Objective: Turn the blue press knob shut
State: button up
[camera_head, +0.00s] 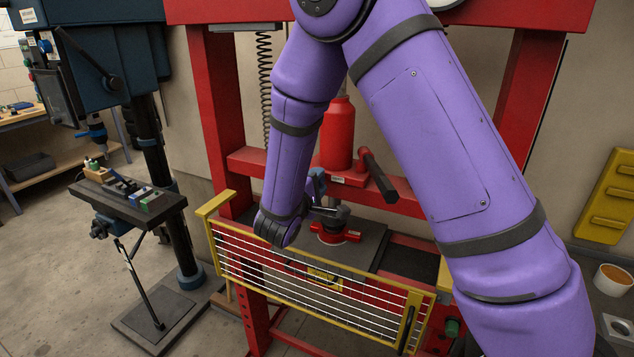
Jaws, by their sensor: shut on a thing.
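The red press stands in the middle, with a red cylinder (337,133) on its crossbeam and a black-handled lever (378,177) beside it. A small blue part (318,181), which looks like the blue press knob, shows just right of my wrist, below and left of the cylinder. My gripper (318,200) is at this part and is shut on it. My purple wrist hides part of the knob and most of the fingers, so the knob's turn angle cannot be told.
A yellow-framed wire guard (322,291) stands in front of the press bed, just below my wrist. Red uprights (223,110) flank the press. A drill press with a table (128,205) stands at left. A yellow rack (607,197) and white bucket (613,279) are at right.

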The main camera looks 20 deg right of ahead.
jog(key=o, duration=0.9)
jog(key=v, duration=1.1)
